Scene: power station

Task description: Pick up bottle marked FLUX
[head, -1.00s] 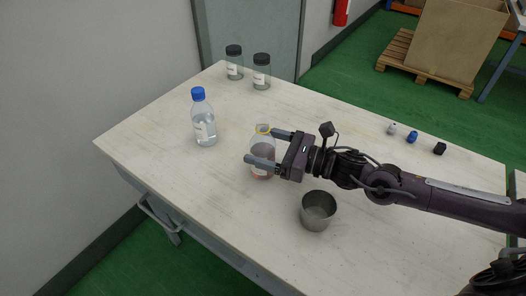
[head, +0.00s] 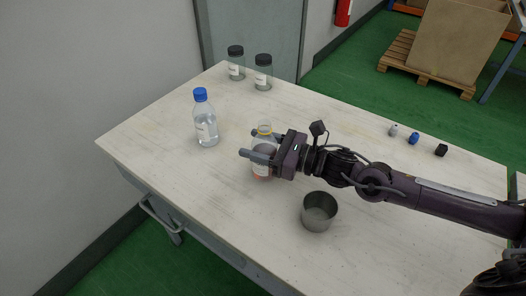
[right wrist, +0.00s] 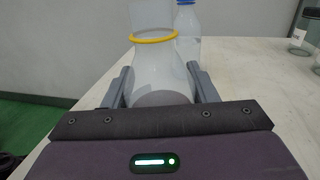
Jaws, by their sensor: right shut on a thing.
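In the right wrist view the bottle (right wrist: 160,72) sits between the two fingers of the gripper (right wrist: 160,88). I cannot read the marking on either label. My left gripper is not in view.
A metal cup (head: 319,212) stands in front of the right arm. Two dark-capped jars (head: 263,74) stand at the table's far edge. Several small items, one of them blue (head: 413,138), lie at the right. The table's (head: 180,175) left front is clear.

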